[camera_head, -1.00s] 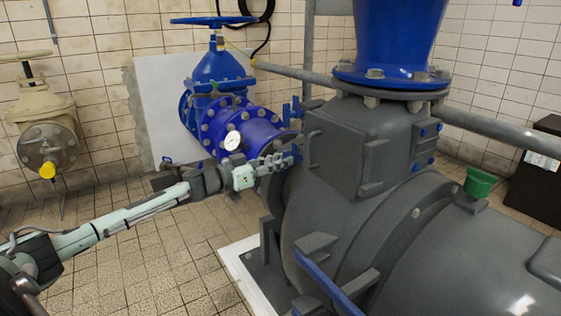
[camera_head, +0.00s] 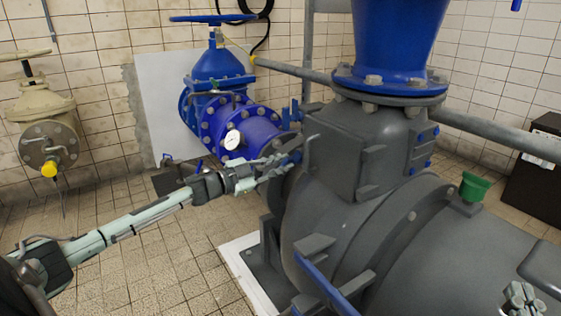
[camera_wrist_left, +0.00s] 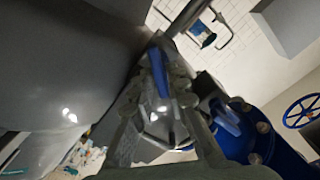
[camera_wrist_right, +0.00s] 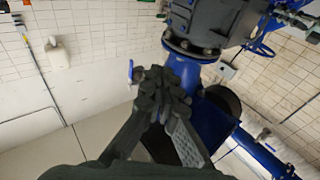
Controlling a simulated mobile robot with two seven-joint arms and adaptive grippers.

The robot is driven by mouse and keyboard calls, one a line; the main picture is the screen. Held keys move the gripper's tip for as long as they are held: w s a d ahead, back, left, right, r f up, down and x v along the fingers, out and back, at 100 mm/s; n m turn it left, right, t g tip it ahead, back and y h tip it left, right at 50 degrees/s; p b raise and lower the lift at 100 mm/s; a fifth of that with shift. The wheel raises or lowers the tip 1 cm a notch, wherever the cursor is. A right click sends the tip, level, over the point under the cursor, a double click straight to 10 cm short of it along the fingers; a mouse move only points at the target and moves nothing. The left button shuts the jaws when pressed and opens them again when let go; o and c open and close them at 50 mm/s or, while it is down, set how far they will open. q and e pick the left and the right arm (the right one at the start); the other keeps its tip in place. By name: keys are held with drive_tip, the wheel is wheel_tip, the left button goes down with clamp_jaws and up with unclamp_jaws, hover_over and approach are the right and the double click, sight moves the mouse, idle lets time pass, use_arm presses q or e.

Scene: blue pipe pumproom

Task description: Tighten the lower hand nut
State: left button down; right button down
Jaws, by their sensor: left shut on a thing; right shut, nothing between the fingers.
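The lower hand nut (camera_head: 296,157) is a small blue winged piece on the left side of the dark grey pump housing (camera_head: 342,150). My left gripper (camera_head: 286,161) reaches it from the left and is shut on it. In the left wrist view a blue wing of the nut (camera_wrist_left: 158,72) stands between the fingers, which partly hide it. My right gripper (camera_head: 520,295) is at the bottom right edge of the head view, over the pump's grey casing. In the right wrist view its fingers (camera_wrist_right: 165,92) are together with nothing between them.
Another blue nut (camera_head: 295,110) sits just above on the same side. A blue pipe with a gauge (camera_head: 232,140) and a valve with a blue handwheel (camera_head: 212,19) stand behind. The tiled floor at left is open.

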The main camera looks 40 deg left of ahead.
use_arm(q)
drive_tip(key=shift+m, duration=1.5)
drive_tip(key=shift+d+f+m, duration=0.1)
drive_tip(key=shift+f+m, duration=0.05)
drive_tip(key=shift+m, duration=0.65)
drive_tip(key=shift+f+m+b, duration=0.15)
drive_tip(key=shift+m+b, duration=0.65)
drive_tip(key=shift+m, duration=2.1)
use_arm(e)
drive_tip(key=shift+s+a+r+t+y, duration=0.1)
drive_tip(key=shift+s+r+t+y, duration=0.3)
drive_tip(key=shift+r, duration=0.4)
drive_tip(key=shift+s+a+r+t+y, duration=0.1)
drive_tip(key=shift+s+r+t, duration=0.05)
drive_tip(key=shift+r+t, duration=0.55)
drive_tip(key=shift+s+r+t+y, duration=0.2)
drive_tip(key=shift+s+r+t, duration=0.1)
drive_tip(key=shift+r, duration=0.7)
use_arm(q)
drive_tip(key=c, duration=1.6)
unclamp_jaws()
